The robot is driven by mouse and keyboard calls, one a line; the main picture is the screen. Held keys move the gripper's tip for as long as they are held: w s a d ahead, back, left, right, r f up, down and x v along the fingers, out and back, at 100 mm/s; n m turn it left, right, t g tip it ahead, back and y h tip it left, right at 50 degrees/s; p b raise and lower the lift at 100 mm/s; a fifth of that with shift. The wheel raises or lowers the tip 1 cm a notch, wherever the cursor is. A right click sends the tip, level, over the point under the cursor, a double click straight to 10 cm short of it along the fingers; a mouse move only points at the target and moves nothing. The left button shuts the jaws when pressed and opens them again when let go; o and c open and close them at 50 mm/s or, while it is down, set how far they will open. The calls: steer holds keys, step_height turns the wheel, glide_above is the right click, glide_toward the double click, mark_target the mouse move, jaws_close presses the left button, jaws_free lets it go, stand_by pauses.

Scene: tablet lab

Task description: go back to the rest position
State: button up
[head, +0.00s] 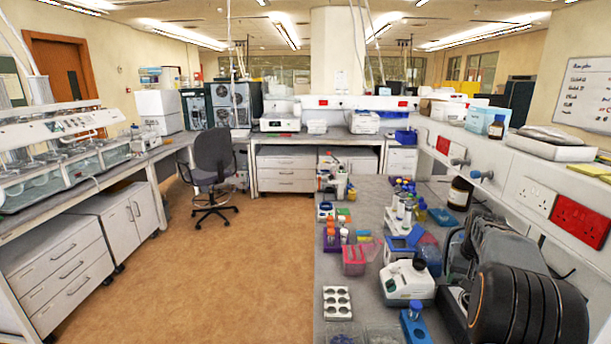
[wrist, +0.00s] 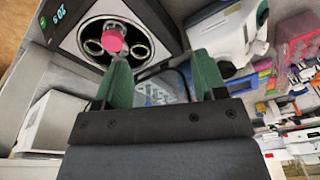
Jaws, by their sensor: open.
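My gripper (wrist: 160,72) shows in the wrist view, with two green fingers spread apart and nothing held between them. Beyond the fingertips is a dark-topped device (wrist: 75,38) with a green digital display. A pink-capped item (wrist: 113,42) sits in its round metal opening, apart from the fingers. In the head view, a dark, bulky part of my arm fills the lower right over the bench; the fingers cannot be made out there.
The grey bench (head: 365,205) holds a white instrument (head: 408,283), a pink box (head: 354,260), a white well rack (head: 337,301) and several bottles. A wall ledge with a red socket (head: 580,222) borders the right. A chair (head: 213,165) stands on open floor (head: 230,270).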

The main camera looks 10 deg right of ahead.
steer(key=s+a+r+n+t, duration=0.1)
steer(key=s+a+n, duration=0.1)
steer(key=s+a, duration=0.4)
steer(key=s+a+r+n+t, duration=0.1)
steer(key=s+a, duration=0.5)
steer(key=a, duration=0.8)
steer(key=s+a+r+n+t, duration=0.1)
steer(key=s+a+n, duration=0.2)
steer(key=s+a, duration=0.3)
steer(key=a, duration=0.5)
steer(key=shift+s+r+y, duration=0.3)
steer(key=shift+c, duration=0.4)
